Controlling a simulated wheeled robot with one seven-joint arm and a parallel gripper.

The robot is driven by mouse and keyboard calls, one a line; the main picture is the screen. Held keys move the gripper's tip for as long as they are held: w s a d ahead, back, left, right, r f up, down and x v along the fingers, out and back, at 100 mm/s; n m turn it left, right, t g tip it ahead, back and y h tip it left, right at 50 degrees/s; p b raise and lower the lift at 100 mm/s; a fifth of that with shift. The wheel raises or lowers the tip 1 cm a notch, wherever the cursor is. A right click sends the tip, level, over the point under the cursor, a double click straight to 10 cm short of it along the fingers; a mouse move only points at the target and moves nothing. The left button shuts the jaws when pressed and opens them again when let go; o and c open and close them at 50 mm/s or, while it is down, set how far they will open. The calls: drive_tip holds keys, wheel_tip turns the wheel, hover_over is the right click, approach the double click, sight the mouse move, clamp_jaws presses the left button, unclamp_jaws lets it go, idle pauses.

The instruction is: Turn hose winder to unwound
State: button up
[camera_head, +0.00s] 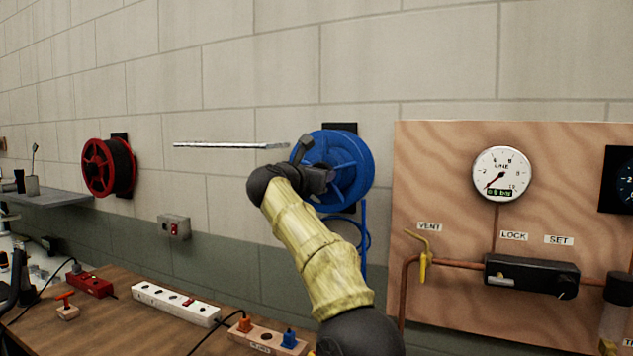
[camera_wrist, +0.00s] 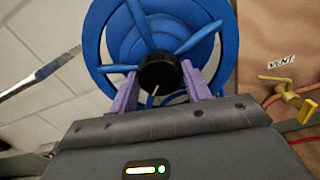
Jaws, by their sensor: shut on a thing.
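The blue hose winder (camera_head: 345,160) is mounted on the block wall, left of the wooden panel. Blue hose hangs in a loop (camera_head: 363,235) below it. My gripper (camera_head: 318,180) is at the winder's front, reaching up from below. In the wrist view the winder (camera_wrist: 107,35) fills the upper middle. A round black knob (camera_wrist: 160,72) with a white line sits at the hub of its blue spokes. The two purple fingers of my gripper (camera_wrist: 160,82) stand on either side of the knob, shut on it. The line points down and slightly left.
A plywood panel (camera_head: 450,200) with a gauge (camera_head: 502,174) and a yellow vent valve (camera_head: 425,262) stands right of the winder. A red reel (camera_head: 108,166) hangs farther left. A metal bar (camera_head: 230,146) juts out beside the winder. A bench (camera_head: 130,320) with power strips lies below.

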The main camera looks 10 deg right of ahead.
drive_tip(key=m, duration=0.3)
drive_tip(key=m+b, duration=0.1)
drive_tip(key=m, duration=0.1)
drive_tip(key=m+b, duration=0.1)
drive_tip(key=m, duration=0.2)
drive_tip(key=shift+f+m, duration=0.25)
drive_tip(key=shift+m, duration=0.05)
idle(0.3)
drive_tip(key=o, duration=1)
drive_tip(key=shift+c, duration=0.2)
drive_tip(key=shift+r, duration=0.1)
drive_tip(key=b+v, duration=0.9)
drive_tip(key=v, duration=0.8)
drive_tip(key=shift+s, duration=0.15)
